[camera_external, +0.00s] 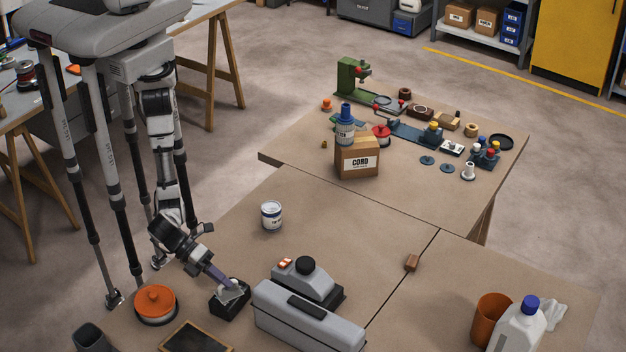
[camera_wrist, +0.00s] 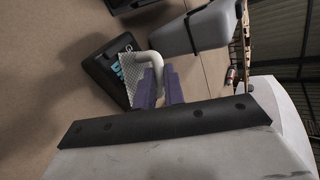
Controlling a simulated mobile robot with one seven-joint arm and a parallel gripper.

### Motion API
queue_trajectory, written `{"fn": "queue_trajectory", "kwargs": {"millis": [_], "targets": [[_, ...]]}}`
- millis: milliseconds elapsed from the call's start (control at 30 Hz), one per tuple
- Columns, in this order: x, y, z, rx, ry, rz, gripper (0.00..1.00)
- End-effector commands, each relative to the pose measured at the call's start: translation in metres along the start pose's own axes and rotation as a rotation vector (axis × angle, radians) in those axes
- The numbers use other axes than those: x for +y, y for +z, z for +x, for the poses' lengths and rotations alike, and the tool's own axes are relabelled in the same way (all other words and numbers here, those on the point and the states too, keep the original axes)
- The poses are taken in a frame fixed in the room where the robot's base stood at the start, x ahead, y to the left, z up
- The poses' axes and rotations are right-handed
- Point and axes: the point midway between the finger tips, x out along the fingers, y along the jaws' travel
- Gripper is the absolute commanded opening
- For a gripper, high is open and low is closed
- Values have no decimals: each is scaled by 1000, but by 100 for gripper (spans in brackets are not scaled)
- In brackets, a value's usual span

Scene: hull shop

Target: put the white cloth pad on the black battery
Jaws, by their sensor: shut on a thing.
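The black battery (camera_external: 228,305) stands on the near table in the external view. In the wrist view the battery (camera_wrist: 98,62) shows a black face with pale blue lettering. My gripper (camera_external: 228,282) reaches down to it from the upper left. Its purple fingers (camera_wrist: 158,74) are shut on the white cloth pad (camera_wrist: 132,76), which has a dotted face and a curled edge. In the external view the pad (camera_external: 234,291) appears at the battery's top. The pad overlaps the battery's edge in the wrist view; I cannot tell whether they touch. The pad hides part of the battery.
A grey long case (camera_external: 310,318) and a grey device with a black knob (camera_external: 306,275) stand just right of the battery. An orange-topped spool (camera_external: 155,302) is to the left, a dark framed board (camera_external: 196,338) in front. Table around the white can (camera_external: 271,214) is clear.

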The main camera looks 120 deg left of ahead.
Motion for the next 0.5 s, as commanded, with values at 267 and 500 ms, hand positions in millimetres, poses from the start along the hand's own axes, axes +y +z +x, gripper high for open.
{"fn": "queue_trajectory", "kwargs": {"millis": [267, 500], "targets": [[2, -1, 1, 0, 0, 1, 12], [2, -1, 1, 0, 0, 0, 33]]}}
